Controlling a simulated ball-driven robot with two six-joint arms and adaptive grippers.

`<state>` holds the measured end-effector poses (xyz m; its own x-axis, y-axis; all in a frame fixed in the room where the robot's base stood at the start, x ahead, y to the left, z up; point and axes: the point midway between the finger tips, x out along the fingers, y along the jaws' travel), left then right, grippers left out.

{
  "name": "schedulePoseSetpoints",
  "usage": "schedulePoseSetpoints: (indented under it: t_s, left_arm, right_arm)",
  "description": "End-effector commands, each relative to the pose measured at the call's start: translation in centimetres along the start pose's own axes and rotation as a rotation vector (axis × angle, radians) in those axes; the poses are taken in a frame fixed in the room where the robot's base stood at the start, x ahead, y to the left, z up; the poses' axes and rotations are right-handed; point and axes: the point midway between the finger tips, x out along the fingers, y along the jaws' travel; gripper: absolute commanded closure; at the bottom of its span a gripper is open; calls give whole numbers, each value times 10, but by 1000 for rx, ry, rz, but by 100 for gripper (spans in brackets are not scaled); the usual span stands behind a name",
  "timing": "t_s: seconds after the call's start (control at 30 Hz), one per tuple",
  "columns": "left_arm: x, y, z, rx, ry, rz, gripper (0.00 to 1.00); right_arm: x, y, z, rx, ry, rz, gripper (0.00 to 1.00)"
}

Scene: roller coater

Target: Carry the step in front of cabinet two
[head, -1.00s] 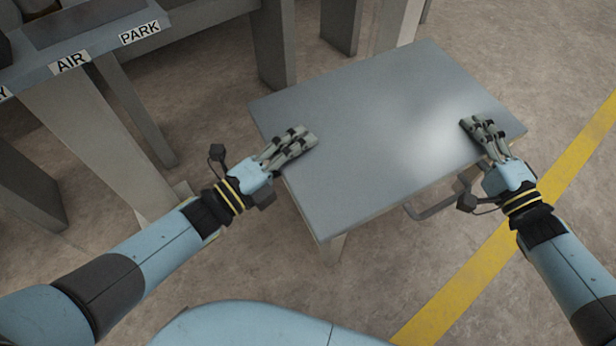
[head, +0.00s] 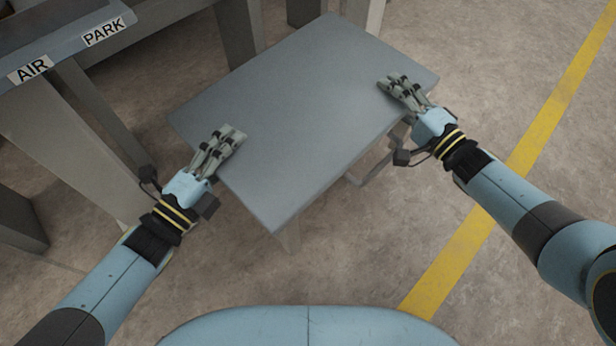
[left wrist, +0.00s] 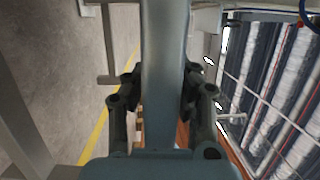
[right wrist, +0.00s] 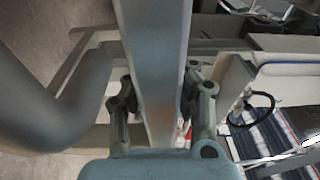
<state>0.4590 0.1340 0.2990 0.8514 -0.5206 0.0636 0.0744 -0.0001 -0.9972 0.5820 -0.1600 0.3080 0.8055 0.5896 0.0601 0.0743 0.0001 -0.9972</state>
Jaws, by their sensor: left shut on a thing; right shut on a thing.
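The step (head: 310,105) is a grey flat-topped stand with legs, seen from above in the head view. My left gripper (head: 225,145) is shut on its near left edge, fingers over the top. My right gripper (head: 398,88) is shut on its right edge. In the left wrist view the step's edge (left wrist: 166,70) runs between the fingers. In the right wrist view the step's edge (right wrist: 155,60) also passes between the fingers. Most of the legs are hidden under the top. I cannot make out a cabinet marked two.
A grey bench with AIR (head: 31,69) and PARK (head: 103,32) labels stands at the left, its legs close to the step. A yellow floor line (head: 525,150) runs diagonally at the right. The concrete floor (head: 480,50) between step and line is clear.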

Motion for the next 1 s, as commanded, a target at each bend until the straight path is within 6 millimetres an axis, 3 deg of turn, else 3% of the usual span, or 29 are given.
schedulePoseSetpoints:
  t_s: [0.37, 1.0]
  left_arm:
    - [-4, 11, -2, -4, 1, 6, 100]
    - [-23, 62, -14, -33, 1, 54, 100]
  right_arm:
    - [-2, 11, 0, 5, 2, 3, 100]
    - [-21, 69, 14, 37, 1, 47, 100]
